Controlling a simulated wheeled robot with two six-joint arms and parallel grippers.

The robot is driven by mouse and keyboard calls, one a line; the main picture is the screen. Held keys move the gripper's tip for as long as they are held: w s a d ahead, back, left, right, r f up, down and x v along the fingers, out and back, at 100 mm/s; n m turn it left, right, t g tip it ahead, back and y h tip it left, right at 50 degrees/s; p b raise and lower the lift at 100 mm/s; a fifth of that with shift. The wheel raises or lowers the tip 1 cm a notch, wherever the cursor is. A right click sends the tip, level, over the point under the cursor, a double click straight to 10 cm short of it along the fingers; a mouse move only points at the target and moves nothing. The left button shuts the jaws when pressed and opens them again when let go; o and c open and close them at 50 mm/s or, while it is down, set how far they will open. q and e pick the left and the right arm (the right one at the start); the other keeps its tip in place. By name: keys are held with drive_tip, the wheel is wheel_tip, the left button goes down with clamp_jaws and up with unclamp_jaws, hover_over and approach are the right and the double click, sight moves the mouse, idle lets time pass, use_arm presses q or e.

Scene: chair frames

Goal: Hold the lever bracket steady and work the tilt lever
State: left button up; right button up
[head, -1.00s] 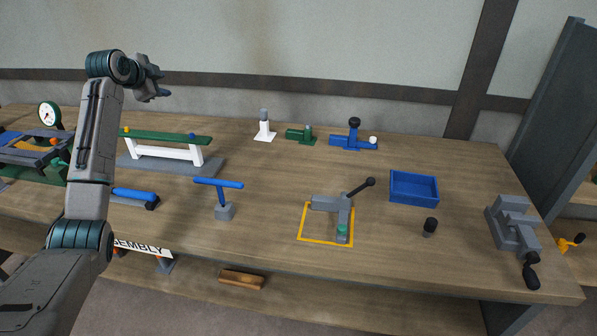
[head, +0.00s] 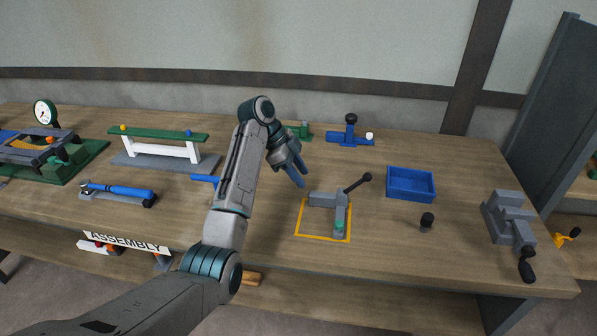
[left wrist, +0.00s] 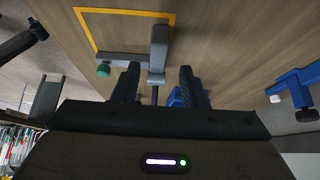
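The grey lever bracket (head: 323,199) sits at the back of a yellow square outline (head: 297,222) on the bench, with a green knob (head: 340,225) near the front. Its dark tilt lever (head: 357,184) slants up to the right and ends in a black ball. My left gripper (head: 300,182) is above and just left of the bracket, apart from it, pointing down. In the left wrist view the fingers (left wrist: 160,75) are spread, and the bracket (left wrist: 157,58) shows beyond and between them. Part of the lever there is hidden by the gripper body. My right gripper is not seen.
A blue tray (head: 411,170) and a black cylinder (head: 427,221) stand right of the bracket. A grey vise (head: 510,220) is at the right edge. A blue fixture (head: 350,135) stands behind. My left arm covers part of a blue-topped stand (head: 203,178).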

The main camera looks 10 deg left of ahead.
sight(314, 193)
use_arm(q)
drive_tip(key=x, duration=0.7)
drive_tip(key=shift+d+f, duration=0.2)
drive_tip(key=shift+f, duration=0.15)
clamp_jaws()
drive_tip(key=shift+s+f, duration=0.1)
drive_tip(key=shift+f, duration=0.05)
idle(0.8)
drive_tip(key=shift+o, duration=0.8)
unclamp_jaws()
drive_tip(key=shift+c, duration=0.5)
clamp_jaws()
